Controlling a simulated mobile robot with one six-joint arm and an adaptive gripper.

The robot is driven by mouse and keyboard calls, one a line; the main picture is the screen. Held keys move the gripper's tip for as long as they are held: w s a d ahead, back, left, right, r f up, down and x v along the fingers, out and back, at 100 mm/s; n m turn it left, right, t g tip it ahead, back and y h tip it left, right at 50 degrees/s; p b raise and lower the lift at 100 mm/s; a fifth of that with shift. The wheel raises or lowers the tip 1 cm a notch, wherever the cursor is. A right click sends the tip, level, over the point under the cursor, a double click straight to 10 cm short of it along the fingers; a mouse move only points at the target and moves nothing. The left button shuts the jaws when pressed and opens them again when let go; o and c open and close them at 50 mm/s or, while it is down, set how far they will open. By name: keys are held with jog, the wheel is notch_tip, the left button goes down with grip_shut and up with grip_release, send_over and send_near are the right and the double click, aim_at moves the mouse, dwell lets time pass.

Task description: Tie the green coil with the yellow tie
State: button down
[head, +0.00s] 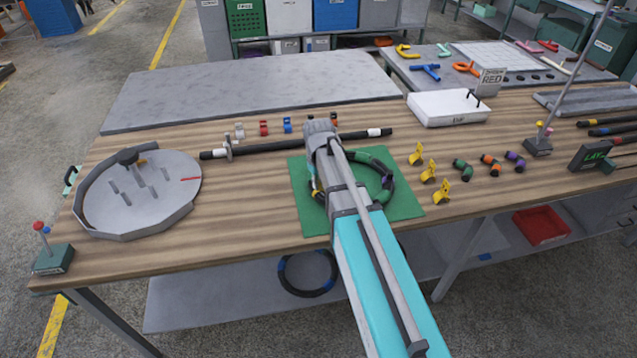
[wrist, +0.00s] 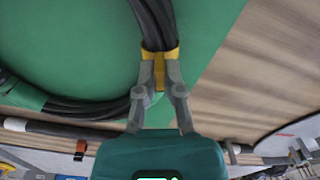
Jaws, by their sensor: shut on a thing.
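The coil (head: 388,178) is a dark ring of hose lying on the green mat (head: 405,205); my arm covers part of it in the head view. In the wrist view the coil's bundled strands (wrist: 152,22) run up from my fingertips, and more strands show at the left. The yellow tie (wrist: 160,57) sits at the bundle, between my fingertips. My gripper (wrist: 160,75) is shut on the tie, its fingers on either side. I cannot tell whether the tie fully encircles the strands. In the head view my gripper is hidden behind my arm.
Several yellow ties (head: 429,171) stand right of the mat, with short coloured hose pieces (head: 490,164) beyond. A black bar (head: 275,147) lies behind the mat. A round grey fixture (head: 140,190) is at left, and a white box (head: 447,107) at back right. Bare wood lies left of the mat.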

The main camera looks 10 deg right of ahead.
jog(key=c, duration=0.7)
grip_release()
jog(key=s+r+m+p, duration=0.1)
jog(key=s, duration=0.4)
jog(key=s+r+m+p, duration=0.1)
jog(key=s, duration=0.4)
jog(key=s+d+r+m+p, duration=0.1)
jog(key=s+r+p, duration=0.1)
jog(key=s, duration=0.4)
jog(key=shift+r+m, duration=0.1)
jog(key=shift+m, duration=0.2)
jog(key=shift+a, duration=0.1)
